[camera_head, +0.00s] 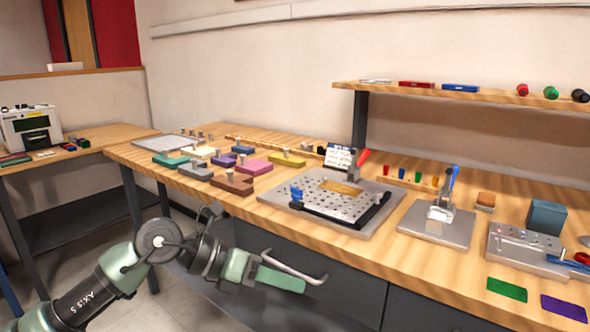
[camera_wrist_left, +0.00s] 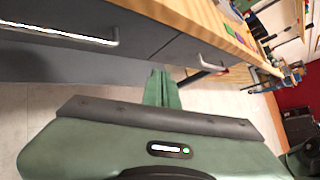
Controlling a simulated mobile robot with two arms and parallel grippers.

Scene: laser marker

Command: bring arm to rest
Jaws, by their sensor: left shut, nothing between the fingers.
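My left arm (camera_head: 122,262) comes in from the lower left, grey-green with dark joints. Its gripper (camera_head: 290,282) is in front of the bench's dark drawer fronts, below the tabletop edge. A drawer handle (camera_head: 296,267) shows right beside the fingers; I cannot tell whether they touch. In the left wrist view the green fingers (camera_wrist_left: 161,84) are together with nothing between them. My right gripper is in neither view.
The wooden bench (camera_head: 420,262) holds a perforated plate fixture (camera_head: 330,196), a clamp stand (camera_head: 437,222), a control box (camera_head: 522,248) and several coloured blocks. A second table (camera_head: 104,133) with a white machine (camera_head: 30,128) stands at left. Floor is open below.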

